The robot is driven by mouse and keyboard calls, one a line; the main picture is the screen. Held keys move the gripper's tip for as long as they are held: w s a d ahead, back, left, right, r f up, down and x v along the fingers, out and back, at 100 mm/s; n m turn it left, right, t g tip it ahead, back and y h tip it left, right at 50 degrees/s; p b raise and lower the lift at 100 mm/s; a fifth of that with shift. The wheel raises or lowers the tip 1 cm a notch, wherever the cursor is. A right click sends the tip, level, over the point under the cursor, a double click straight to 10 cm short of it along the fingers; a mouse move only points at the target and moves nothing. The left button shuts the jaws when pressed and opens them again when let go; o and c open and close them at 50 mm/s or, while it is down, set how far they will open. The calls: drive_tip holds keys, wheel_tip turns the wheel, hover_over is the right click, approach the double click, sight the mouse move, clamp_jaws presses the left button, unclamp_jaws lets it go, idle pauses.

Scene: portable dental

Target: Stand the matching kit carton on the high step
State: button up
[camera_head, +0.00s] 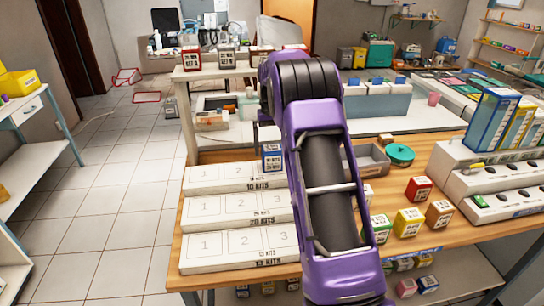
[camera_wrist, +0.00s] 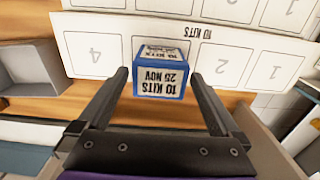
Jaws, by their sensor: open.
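A blue-and-white kit carton (camera_head: 271,157), marked 10 KITS 25 NOV, stands upright on the rear, highest step (camera_head: 205,184) of the white stepped stand, labelled 10 KITS. In the wrist view the carton (camera_wrist: 162,77) sits between the panels numbered 4 and 2 on the step (camera_wrist: 245,62), covering the panel between them. My gripper (camera_wrist: 159,80) is open, one finger on each side of the carton, with a gap visible on both sides. In the head view my purple arm hides the gripper and the right part of the stand.
Lower steps labelled 20 KITS (camera_head: 205,214) and another (camera_head: 200,249) in front are bare where visible. Red (camera_head: 418,190), yellow (camera_head: 408,222) and brown (camera_head: 439,214) cartons stand right of my arm. A grey bin (camera_head: 368,160) and teal round object (camera_head: 400,154) lie behind.

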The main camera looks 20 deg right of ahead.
sight(272, 148)
wheel_tip(272, 148, up, 8)
drive_tip(key=shift+f+p, duration=0.1)
drive_tip(key=shift+p, duration=0.25)
